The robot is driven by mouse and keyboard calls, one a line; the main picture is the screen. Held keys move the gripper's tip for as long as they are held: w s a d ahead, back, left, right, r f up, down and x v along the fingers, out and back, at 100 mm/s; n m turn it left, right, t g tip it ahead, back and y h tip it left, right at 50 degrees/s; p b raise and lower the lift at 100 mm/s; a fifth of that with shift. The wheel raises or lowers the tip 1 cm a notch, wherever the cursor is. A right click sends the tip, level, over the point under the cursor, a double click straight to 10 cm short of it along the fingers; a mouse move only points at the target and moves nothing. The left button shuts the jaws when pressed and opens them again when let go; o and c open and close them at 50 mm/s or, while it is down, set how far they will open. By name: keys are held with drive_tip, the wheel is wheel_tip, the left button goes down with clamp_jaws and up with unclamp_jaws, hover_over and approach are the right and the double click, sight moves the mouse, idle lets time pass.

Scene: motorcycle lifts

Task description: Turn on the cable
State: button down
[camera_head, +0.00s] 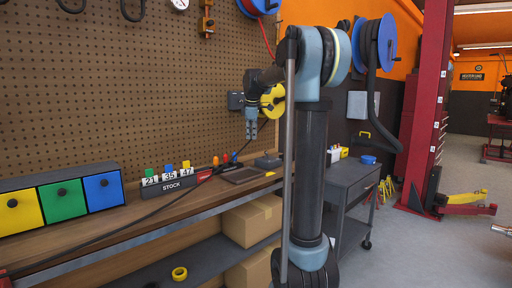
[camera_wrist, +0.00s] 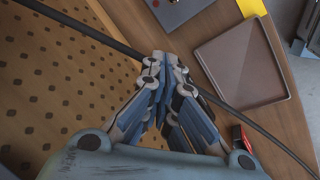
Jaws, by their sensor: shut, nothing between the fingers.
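A black cable (camera_head: 110,232) runs along the workbench from the lower left, then rises toward the pegboard near my gripper. In the wrist view the cable (camera_wrist: 105,38) crosses diagonally and passes behind my fingers. My gripper (camera_head: 251,132) points down in front of the pegboard, above the bench. In the wrist view its fingertips (camera_wrist: 167,62) are together with nothing between them. I cannot tell whether they touch the cable. A dark box (camera_head: 236,101) is mounted on the pegboard just left of my wrist. No switch on the cable can be made out.
The workbench (camera_head: 150,210) holds yellow, green and blue drawers (camera_head: 62,202), a STOCK rack (camera_head: 178,183) and a flat brown tray (camera_head: 241,175), also in the wrist view (camera_wrist: 240,62). A grey cart (camera_head: 352,175) stands right of the bench. Open floor lies further right.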

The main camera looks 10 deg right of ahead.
drive_tip(key=x, duration=0.9)
drive_tip(key=shift+f, duration=0.25)
drive_tip(key=shift+s+d+r, duration=0.1)
drive_tip(key=shift+s+d, duration=0.1)
drive_tip(key=shift+d, duration=0.35)
drive_tip(key=shift+s+d+r, duration=0.15)
drive_tip(key=shift+s+d, duration=0.05)
drive_tip(key=shift+d, duration=0.3)
drive_tip(key=shift+s+d+r, duration=0.1)
drive_tip(key=shift+d, duration=0.3)
drive_tip(key=shift+s+d+r, duration=0.1)
drive_tip(key=shift+s+d, duration=0.05)
drive_tip(key=shift+d, duration=0.2)
